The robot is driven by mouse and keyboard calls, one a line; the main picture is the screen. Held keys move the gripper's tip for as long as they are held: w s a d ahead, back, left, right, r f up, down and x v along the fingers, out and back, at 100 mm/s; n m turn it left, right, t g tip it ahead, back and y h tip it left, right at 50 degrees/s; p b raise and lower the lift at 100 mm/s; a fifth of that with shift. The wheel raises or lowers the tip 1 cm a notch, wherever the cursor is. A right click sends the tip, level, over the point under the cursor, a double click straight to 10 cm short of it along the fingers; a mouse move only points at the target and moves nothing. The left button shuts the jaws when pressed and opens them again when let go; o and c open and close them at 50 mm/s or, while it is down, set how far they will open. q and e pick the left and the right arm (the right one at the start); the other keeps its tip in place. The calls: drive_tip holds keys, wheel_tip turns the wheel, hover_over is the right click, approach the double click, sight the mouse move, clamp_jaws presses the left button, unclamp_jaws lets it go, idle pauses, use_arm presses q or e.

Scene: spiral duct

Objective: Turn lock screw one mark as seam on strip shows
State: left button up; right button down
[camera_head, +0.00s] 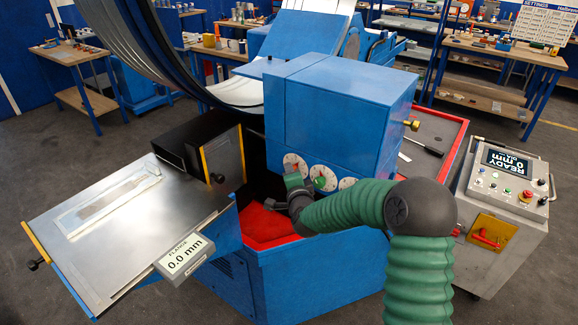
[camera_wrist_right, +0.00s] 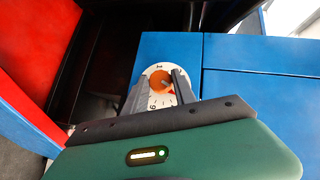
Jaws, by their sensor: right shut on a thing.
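The blue machine head (camera_head: 325,115) has a row of white dials low on its front. My right gripper (camera_head: 293,182) comes in from the right and is at the leftmost dial (camera_head: 296,160). In the right wrist view, its two fingers (camera_wrist_right: 161,88) are shut on the orange knob (camera_wrist_right: 160,77) at the middle of a white, numbered dial (camera_wrist_right: 150,70). The fingers partly hide the dial's marks. A pale metal strip (camera_head: 108,200) lies on the steel table at left; its seam is too small to read. My left gripper is not in view.
The steel table (camera_head: 140,250) carries a display reading 0.0 mm (camera_head: 185,255). A red-lined bay (camera_head: 262,222) lies below the dials. A control cabinet (camera_head: 505,215) stands at right, its screen showing READY and 0 mm. Workbenches stand behind.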

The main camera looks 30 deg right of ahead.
drive_tip(key=shift+d+r, duration=0.15)
drive_tip(key=shift+d, duration=0.3)
drive_tip(key=c, duration=1.3)
unclamp_jaws()
drive_tip(key=shift+o, duration=1.1)
drive_tip(key=shift+d, duration=0.15)
drive_tip(key=shift+o, duration=0.3)
drive_tip(key=shift+d+f, duration=0.15)
drive_tip(key=shift+f, duration=0.1)
drive_tip(key=v, duration=1.6)
drive_tip(key=shift+s+a, duration=0.25)
drive_tip(key=shift+s, duration=0.1)
drive_tip(key=shift+f, duration=0.15)
